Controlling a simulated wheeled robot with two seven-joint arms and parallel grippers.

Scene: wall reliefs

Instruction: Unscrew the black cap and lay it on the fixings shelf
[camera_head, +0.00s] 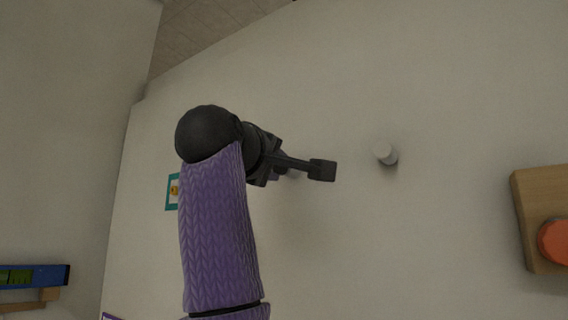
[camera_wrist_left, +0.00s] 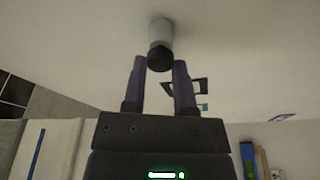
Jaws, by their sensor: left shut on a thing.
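My right gripper is not in view.
A wooden block (camera_head: 528,215) with an orange-red disc (camera_head: 554,241) is at the right edge. A teal-framed picture (camera_head: 171,191) hangs left. A blue item (camera_head: 52,275) is above the ledge.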

